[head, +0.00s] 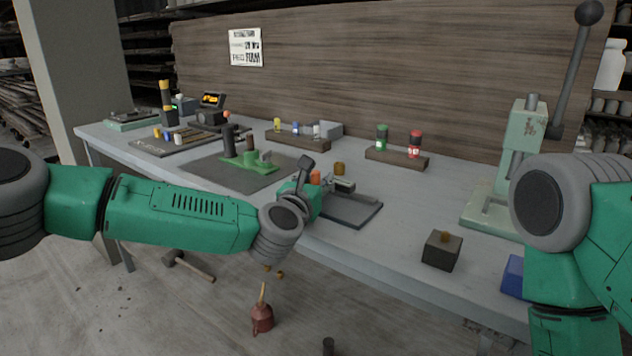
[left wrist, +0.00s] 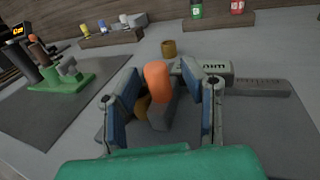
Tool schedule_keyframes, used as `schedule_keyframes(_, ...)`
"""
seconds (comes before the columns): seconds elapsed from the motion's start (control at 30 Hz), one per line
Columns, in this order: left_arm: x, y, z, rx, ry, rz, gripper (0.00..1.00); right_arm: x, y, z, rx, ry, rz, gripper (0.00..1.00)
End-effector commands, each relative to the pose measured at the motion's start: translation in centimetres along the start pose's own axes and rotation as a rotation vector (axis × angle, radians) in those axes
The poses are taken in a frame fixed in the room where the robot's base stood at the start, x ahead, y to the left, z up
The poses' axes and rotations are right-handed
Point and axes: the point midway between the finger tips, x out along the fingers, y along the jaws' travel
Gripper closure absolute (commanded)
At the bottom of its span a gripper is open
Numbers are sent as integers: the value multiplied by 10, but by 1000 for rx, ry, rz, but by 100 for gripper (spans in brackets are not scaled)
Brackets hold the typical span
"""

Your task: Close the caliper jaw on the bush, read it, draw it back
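The caliper lies on a dark pad on the bench; its grey body and engraved beam (left wrist: 260,86) show in the left wrist view, and its body (head: 345,185) in the head view. An orange-tipped grey knob (left wrist: 157,78) stands upright at the caliper; its orange tip (head: 315,177) shows in the head view. My left gripper (left wrist: 165,108) is open, its blue pads on either side of the knob with gaps. A brass piece (left wrist: 141,106), perhaps the bush, is partly hidden behind the left finger. My right gripper is out of view.
A brass cylinder (head: 340,168) stands behind the caliper. A green fixture (head: 245,160) is to the left, a green press (head: 510,170) and a dark block (head: 442,250) to the right. The bench between is clear.

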Motion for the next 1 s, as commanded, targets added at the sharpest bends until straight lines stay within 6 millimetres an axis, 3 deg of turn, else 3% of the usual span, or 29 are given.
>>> schedule_keyframes(0.17,0,0,0,0,0,0,63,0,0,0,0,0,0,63)
schedule_keyframes(0.3,0,0,0,0,0,0,100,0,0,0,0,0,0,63)
schedule_keyframes(0.5,-1,-2,0,0,0,0,100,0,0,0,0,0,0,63)
schedule_keyframes(0.73,-9,-26,-1,-1,0,-1,100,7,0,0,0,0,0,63)
schedule_keyframes(0.97,-8,-26,0,0,0,1,100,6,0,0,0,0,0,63)
schedule_keyframes(1.0,-8,-26,0,0,0,1,85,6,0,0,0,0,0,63)
